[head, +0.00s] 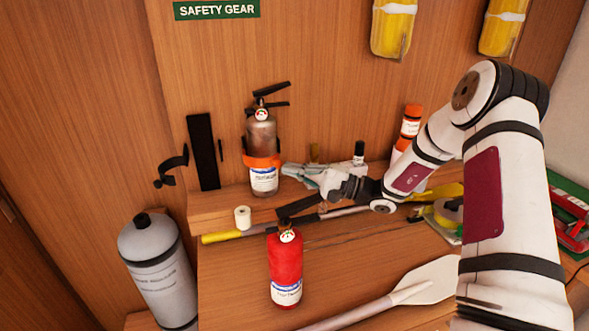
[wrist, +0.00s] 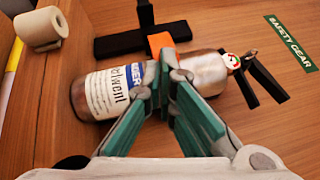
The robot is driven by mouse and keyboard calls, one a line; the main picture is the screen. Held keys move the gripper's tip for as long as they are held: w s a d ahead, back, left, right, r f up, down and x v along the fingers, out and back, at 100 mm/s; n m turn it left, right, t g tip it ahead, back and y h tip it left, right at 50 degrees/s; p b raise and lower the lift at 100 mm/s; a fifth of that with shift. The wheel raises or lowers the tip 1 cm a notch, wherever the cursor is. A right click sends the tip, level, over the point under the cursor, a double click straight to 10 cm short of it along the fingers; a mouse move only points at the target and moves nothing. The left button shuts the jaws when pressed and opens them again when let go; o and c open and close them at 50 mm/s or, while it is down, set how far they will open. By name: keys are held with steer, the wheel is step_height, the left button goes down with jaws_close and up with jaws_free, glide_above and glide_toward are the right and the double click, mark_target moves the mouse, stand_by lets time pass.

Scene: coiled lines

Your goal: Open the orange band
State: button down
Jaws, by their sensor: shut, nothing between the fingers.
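The orange band (head: 262,161) wraps around the middle of a grey metal extinguisher (head: 262,138) with a white label, standing upright on the shelf. In the wrist view the orange band (wrist: 160,43) shows above my fingertips, and its lower part is hidden behind them. My gripper (head: 287,170) comes from the right, with its tips close to the band's right side. In the wrist view my gripper (wrist: 168,78) has its green-padded fingertips together, with nothing between them. I cannot tell whether the tips touch the band.
A red extinguisher (head: 285,270) stands in front, below my gripper. A white roll (head: 243,217) sits left on the shelf edge. A grey cylinder (head: 159,267) is at lower left. An orange-and-white bottle (head: 409,128) stands behind my arm. A paddle (head: 410,288) lies in front.

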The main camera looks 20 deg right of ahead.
steer(key=shift+s+a+p, duration=0.8)
steer(key=shift+s+a, duration=0.15)
steer(key=shift+a, duration=0.2)
steer(key=shift+s+a+p, duration=0.3)
steer(key=shift+a+p, duration=0.05)
steer(key=shift+a, duration=0.25)
steer(key=shift+s+a+p, duration=0.3)
steer(key=shift+a+p, duration=0.05)
steer(key=shift+a, duration=0.25)
stand_by(0.4)
